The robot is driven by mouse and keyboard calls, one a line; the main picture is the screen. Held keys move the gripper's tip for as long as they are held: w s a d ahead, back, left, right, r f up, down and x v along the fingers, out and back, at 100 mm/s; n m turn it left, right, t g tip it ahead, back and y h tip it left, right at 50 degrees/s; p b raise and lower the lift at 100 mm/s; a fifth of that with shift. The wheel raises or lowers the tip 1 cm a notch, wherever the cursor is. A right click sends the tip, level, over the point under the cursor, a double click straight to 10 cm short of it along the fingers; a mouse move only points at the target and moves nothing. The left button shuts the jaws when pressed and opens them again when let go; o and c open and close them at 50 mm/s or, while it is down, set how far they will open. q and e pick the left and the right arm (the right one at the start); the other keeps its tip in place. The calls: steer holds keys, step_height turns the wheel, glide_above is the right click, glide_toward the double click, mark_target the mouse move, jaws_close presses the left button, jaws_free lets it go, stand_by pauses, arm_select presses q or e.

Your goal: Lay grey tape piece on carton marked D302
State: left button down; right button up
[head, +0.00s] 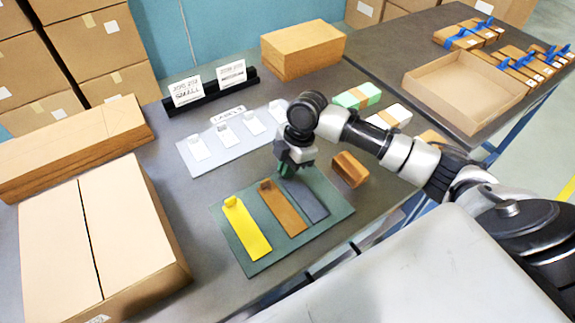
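The grey tape piece (306,200) lies on a dark green mat (325,221), at the right of a brown strip (282,208) and a yellow strip (246,228). My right gripper (290,170) points down at the far end of the grey piece. The gripper hides that end, and I cannot tell whether its fingers are apart, closed or touching it. No D302 mark is readable on any carton. A small brown carton (350,169) stands just right of the mat. My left gripper is not in view.
A white label board (207,164) lies behind the mat. A large carton (95,240) and a long carton (75,148) stand at left. An open cardboard tray (465,88) and several blue-tied packages (460,39) are on the right table. Green-and-tan (357,96) and white-and-tan (388,117) blocks stand behind my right arm.

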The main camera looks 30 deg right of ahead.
steer(key=o, duration=0.4)
steer(key=shift+o, duration=0.2)
